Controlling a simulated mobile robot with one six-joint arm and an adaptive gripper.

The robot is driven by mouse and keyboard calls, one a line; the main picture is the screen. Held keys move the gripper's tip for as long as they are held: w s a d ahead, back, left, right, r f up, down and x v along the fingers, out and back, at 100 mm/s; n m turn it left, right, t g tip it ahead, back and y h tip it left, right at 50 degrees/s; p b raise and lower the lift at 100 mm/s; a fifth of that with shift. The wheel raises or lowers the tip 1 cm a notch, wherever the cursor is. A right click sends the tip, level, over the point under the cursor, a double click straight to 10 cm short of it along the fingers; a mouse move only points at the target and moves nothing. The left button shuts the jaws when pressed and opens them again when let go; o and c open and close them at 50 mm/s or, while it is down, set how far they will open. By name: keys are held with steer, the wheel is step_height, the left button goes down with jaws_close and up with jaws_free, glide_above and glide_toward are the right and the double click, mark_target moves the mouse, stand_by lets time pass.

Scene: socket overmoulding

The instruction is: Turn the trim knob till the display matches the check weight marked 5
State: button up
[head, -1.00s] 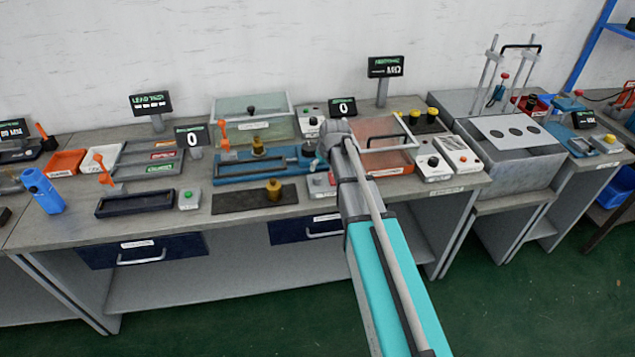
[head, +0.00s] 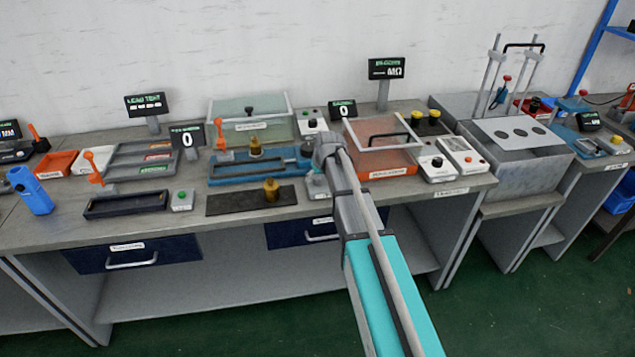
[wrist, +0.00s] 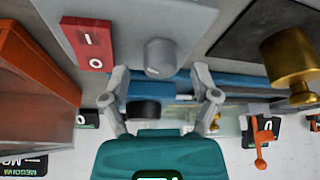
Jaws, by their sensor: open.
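The trim knob looks to be the grey round knob (wrist: 160,57) on a grey box (wrist: 190,22) in the wrist view. My gripper (wrist: 160,72) is open, its two fingers apart on either side of the knob's near end; I cannot tell whether they touch it. In the head view the box (head: 317,187) is partly hidden by my arm. A brass weight (wrist: 288,60) stands beside it on a dark mat, also in the head view (head: 271,189); its marking cannot be read. A display (head: 188,139) behind the mat shows 0.
A red I/O switch (wrist: 88,45) sits beside the knob. An orange-walled bin (wrist: 35,85) is near the fingers. A blue fixture (head: 230,172) with another brass piece lies behind the mat. Another display (head: 343,109) shows 0.

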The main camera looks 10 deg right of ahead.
steer(key=shift+w+f, duration=0.15)
steer(key=shift+f, duration=0.2)
jaws_close()
stand_by(0.4)
steer(key=shift+a+m, duration=0.1)
steer(key=shift+m, duration=0.3)
steer(key=m+h, duration=0.1)
steer(key=m, duration=0.2)
steer(key=shift+m+h, duration=0.3)
steer(key=shift+h, duration=0.1)
steer(key=shift+m+h, duration=0.3)
steer(key=shift+m, duration=0.4)
